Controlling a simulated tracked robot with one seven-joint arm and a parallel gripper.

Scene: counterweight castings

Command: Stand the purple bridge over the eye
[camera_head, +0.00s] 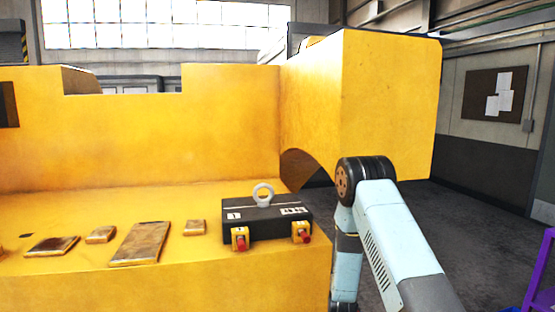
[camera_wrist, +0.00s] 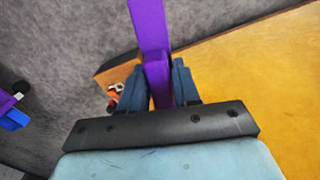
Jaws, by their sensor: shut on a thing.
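The purple bridge (camera_wrist: 150,30) is between the two dark fingers of my gripper (camera_wrist: 158,78), which is shut on it in the wrist view. Only a narrow upright strip of the bridge shows; the rest of its shape is hidden or out of frame. The eye is a pale metal ring (camera_head: 256,193) standing on top of a black casting (camera_head: 268,224) in the head view. The bridge is apart from the eye. In the head view my gripper is not seen; my arm bends down at the right of the yellow body.
The black casting sits on a yellow ledge (camera_head: 200,285), with red-tipped yellow fittings in front. Several worn metal plates (camera_head: 140,243) lie left of it. A big yellow block (camera_head: 385,100) overhangs at right. Purple parts (camera_head: 541,285) stand at the right edge. Grey floor lies open between.

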